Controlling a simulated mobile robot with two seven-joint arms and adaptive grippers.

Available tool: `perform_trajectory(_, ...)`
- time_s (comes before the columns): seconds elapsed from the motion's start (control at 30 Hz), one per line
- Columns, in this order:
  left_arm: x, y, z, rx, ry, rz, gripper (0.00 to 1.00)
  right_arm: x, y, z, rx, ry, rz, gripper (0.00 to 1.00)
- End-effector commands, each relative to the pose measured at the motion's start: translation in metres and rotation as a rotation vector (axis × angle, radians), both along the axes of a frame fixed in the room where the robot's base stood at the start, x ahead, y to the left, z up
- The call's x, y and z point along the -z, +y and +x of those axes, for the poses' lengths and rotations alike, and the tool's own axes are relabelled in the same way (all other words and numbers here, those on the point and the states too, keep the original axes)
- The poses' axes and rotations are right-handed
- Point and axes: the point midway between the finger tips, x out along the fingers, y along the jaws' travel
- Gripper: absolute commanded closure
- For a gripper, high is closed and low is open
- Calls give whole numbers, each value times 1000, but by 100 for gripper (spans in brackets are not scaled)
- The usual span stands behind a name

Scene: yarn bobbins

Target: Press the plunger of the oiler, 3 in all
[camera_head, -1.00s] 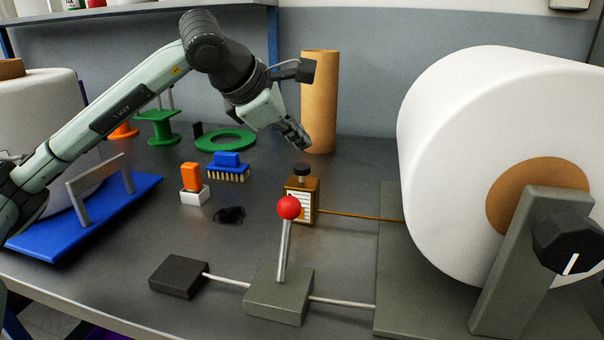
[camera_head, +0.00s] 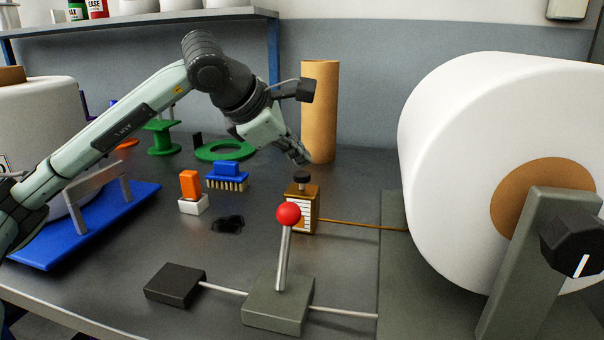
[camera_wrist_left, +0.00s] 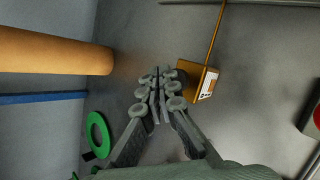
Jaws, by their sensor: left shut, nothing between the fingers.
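The oiler (camera_head: 303,212) is a small brown box with a pale label on its front. It stands upright on the table behind the red-knobbed lever, and its black round plunger (camera_head: 301,177) sticks up from the top. My left gripper (camera_head: 304,159) is shut and empty, with its fingertips pointing down just above the plunger; a small gap seems to separate them. My right gripper is in neither view.
The red-knobbed lever (camera_head: 288,214) stands in front of the oiler. A brown tube (camera_head: 320,112) stands behind my left gripper. A large white bobbin (camera_head: 450,160) fills the right. An orange-and-white block (camera_head: 192,192), a blue brush (camera_head: 227,177) and a dark patch (camera_head: 228,224) lie left.

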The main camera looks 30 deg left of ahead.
Motion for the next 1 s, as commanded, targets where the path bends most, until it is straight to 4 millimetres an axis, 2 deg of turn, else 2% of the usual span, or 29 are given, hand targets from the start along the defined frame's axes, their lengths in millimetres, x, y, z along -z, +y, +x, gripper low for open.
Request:
perform_trajectory(0.77,0,0,0,0,0,0,100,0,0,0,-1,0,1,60)
perform_trajectory(1.0,6,0,0,0,0,0,100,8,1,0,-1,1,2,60)
